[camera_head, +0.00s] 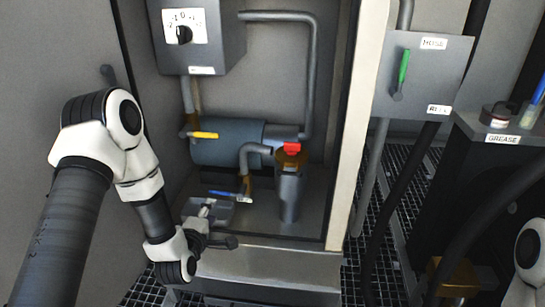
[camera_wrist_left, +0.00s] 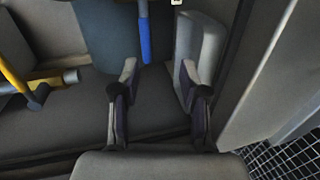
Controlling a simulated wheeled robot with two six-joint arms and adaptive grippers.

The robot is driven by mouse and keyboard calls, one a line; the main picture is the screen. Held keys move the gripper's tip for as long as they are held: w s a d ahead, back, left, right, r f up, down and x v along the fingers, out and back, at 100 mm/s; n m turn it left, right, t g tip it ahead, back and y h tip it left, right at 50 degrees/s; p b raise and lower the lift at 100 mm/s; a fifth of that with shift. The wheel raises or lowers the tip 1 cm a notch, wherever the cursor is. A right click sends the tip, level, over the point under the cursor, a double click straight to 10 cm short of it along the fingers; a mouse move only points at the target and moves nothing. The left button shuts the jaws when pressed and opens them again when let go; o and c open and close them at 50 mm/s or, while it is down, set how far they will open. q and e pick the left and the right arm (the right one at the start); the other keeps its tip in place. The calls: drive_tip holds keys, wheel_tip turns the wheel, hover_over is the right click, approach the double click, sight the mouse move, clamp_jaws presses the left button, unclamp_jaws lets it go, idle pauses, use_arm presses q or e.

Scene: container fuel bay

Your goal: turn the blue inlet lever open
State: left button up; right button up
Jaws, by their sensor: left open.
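The blue inlet lever (camera_head: 230,195) lies low inside the cabinet, on the pipework left of the upright grey cylinder. In the left wrist view the blue lever (camera_wrist_left: 146,40) points down the picture, its free end near the gap between my fingertips and closer to the left finger. My left gripper (camera_head: 205,210) is just in front of the lever in the head view. In the wrist view the left gripper (camera_wrist_left: 158,76) is open, with nothing between its fingers. Whether a finger touches the lever I cannot tell. My right gripper is out of view.
A yellow lever (camera_head: 205,135) is on the blue-grey tank (camera_head: 228,152). The upright cylinder (camera_head: 289,190) with a red top stands close right of the blue lever. A cream door post (camera_head: 352,130) bounds the cabinet. A green lever (camera_head: 403,68) is on a panel further right.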

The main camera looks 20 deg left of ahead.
sight(219, 194)
use_arm(q)
drive_tip(key=shift+w+a+r+n+b, duration=0.1)
drive_tip(key=shift+w+r+n+b, duration=0.15)
drive_tip(key=shift+w, duration=0.35)
drive_tip(key=shift+w+r+n+b, duration=0.1)
drive_tip(key=shift+w+r, duration=0.25)
drive_tip(key=shift+w, duration=0.2)
drive_tip(key=b+x, duration=0.2)
drive_tip(key=x, duration=0.4)
drive_tip(key=shift+w+a, duration=0.1)
drive_tip(key=shift+w, duration=0.25)
drive_tip(key=shift+r, duration=0.1)
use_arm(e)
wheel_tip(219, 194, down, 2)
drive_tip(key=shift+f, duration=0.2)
use_arm(q)
clamp_jaws()
